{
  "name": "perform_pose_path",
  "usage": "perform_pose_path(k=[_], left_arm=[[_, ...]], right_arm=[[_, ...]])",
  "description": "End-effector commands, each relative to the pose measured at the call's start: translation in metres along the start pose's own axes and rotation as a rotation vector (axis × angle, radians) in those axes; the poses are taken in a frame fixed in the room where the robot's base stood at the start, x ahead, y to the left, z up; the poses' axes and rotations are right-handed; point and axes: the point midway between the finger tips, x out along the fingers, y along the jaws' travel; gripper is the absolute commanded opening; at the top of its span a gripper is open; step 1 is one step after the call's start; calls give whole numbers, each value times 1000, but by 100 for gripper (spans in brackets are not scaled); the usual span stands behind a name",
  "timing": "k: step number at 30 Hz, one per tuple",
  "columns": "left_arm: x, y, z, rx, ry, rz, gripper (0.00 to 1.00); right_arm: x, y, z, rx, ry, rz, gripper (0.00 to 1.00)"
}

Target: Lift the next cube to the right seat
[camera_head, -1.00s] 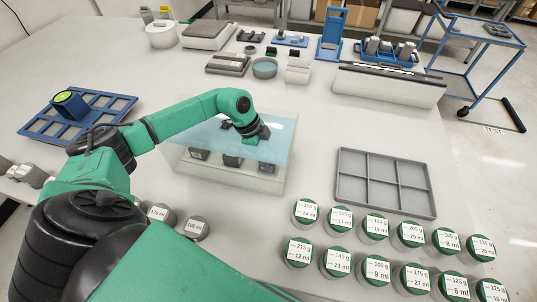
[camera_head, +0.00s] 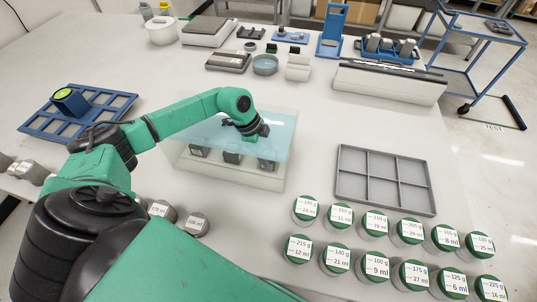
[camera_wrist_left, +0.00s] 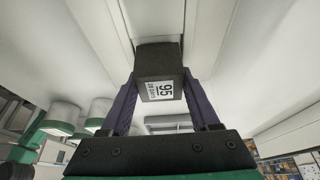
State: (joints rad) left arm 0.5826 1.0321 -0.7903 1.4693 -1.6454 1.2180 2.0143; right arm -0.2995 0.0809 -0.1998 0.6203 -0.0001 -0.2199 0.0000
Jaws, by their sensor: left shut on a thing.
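The clear tank (camera_head: 232,178) of bluish liquid stands in the middle of the table, with dark cubes at its left (camera_head: 199,151), middle (camera_head: 232,157) and right (camera_head: 267,163). My left gripper (camera_head: 250,130) is over the tank, tilted down at its right half. In the left wrist view the gripper (camera_wrist_left: 160,80) is shut on a dark cube (camera_wrist_left: 155,58) with a white label reading 95. In the head view I cannot tell this cube clearly from those in the tank. My right gripper is not in view.
A grey compartment tray (camera_head: 385,181) lies empty to the right. Several green-lidded labelled jars (camera_head: 377,268) stand in front of it. A blue rack (camera_head: 77,117) is at the left. Scales and other gear line the back. The table between tank and tray is clear.

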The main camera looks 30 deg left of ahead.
Motion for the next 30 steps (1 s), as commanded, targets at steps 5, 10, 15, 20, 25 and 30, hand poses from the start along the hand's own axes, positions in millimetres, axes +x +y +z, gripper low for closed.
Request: perform_pose_path(k=[5,10,15,20,25,30], left_arm=[[3,0,1,0,1,0,0],[4,0,2,0,1,-1,0],[4,0,2,0,1,-1,0],[4,0,2,0,1,-1,0],[6,0,2,0,1,-1,0],[7,0,3,0,1,-1,89]], right_arm=[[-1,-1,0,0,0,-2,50],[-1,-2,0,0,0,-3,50],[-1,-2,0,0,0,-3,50],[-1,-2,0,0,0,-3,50],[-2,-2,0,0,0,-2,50],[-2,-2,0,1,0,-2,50]])
